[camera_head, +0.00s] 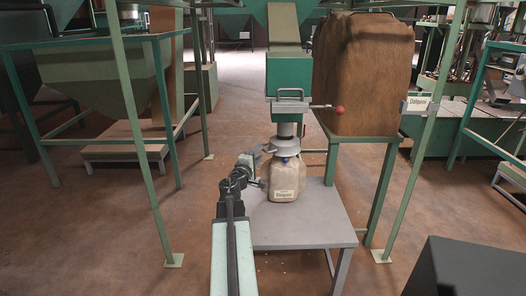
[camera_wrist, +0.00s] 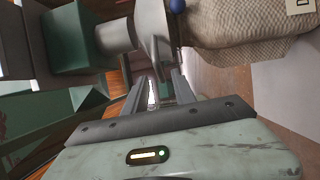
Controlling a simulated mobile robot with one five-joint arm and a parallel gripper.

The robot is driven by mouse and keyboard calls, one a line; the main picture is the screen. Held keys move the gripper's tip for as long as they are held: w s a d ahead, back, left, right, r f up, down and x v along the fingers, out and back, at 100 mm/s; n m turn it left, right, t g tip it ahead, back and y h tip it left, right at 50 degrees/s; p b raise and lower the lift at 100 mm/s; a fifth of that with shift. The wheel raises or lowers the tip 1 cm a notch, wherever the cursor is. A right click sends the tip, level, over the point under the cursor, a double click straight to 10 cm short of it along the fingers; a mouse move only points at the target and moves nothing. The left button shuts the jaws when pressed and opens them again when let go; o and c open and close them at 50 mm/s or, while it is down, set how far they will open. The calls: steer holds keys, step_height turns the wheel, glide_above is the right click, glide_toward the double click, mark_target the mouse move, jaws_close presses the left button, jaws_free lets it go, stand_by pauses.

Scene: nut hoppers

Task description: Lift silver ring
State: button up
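The silver ring (camera_head: 286,147) is a grey, flared collar around the spout, at the neck of a tan cloth bag (camera_head: 284,182). It also shows in the wrist view (camera_wrist: 153,32), where the scene lies sideways, with a blue knob (camera_wrist: 177,6) beside it. My gripper (camera_head: 267,165) is just left of the ring and bag neck in the head view. In the wrist view my gripper (camera_wrist: 157,84) has its two fingers apart with a gap between them. The fingertips are close to the ring; whether they touch it I cannot tell.
The bag stands on a grey table (camera_head: 325,215) under a green hopper outlet (camera_head: 288,75) with a red-knobbed lever (camera_head: 338,110). Green frame posts (camera_head: 140,130) rise left and right. A large brown sack (camera_head: 365,75) stands behind on a green stand. A dark box (camera_head: 465,270) is at front right.

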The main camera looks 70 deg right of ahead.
steer(key=d, duration=0.5)
steer(key=shift+a, duration=0.1)
jaws_close()
stand_by(1.2)
